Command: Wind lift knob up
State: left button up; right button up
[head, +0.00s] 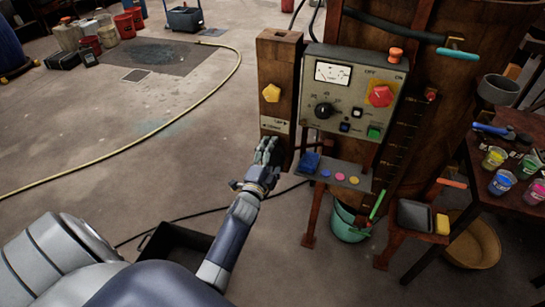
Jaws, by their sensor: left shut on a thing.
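A wooden post (280,60) stands left of the grey control panel (312,77). A yellow lobed knob (271,93) sits on the post's front, and a small label with arrows (275,126) is below it. My left gripper (268,148) is at the post's lower front, just under the label and apart from the yellow knob. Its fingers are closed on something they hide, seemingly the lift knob. My right gripper is not in view.
The control panel carries a red knob (380,95), a black dial and a gauge. A shelf (318,176) with coloured discs juts out right of my left gripper. A black bin (172,244) stands on the floor beneath my arm. Open floor lies left, crossed by a yellow hose.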

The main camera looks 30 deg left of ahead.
pick_arm(q)
jog(key=m+b, duration=0.1)
jog(key=m, duration=0.1)
jog(key=m+b, duration=0.1)
jog(key=m, duration=0.1)
jog(key=m+b, duration=0.1)
jog(key=m, duration=0.1)
jog(key=shift+f+m, duration=0.3)
jog(key=shift+m+b, duration=0.75)
jog(key=shift+m, duration=1.15)
jog(key=shift+a+m, duration=0.1)
jog(key=shift+m, duration=0.2)
jog(key=o, duration=1.1)
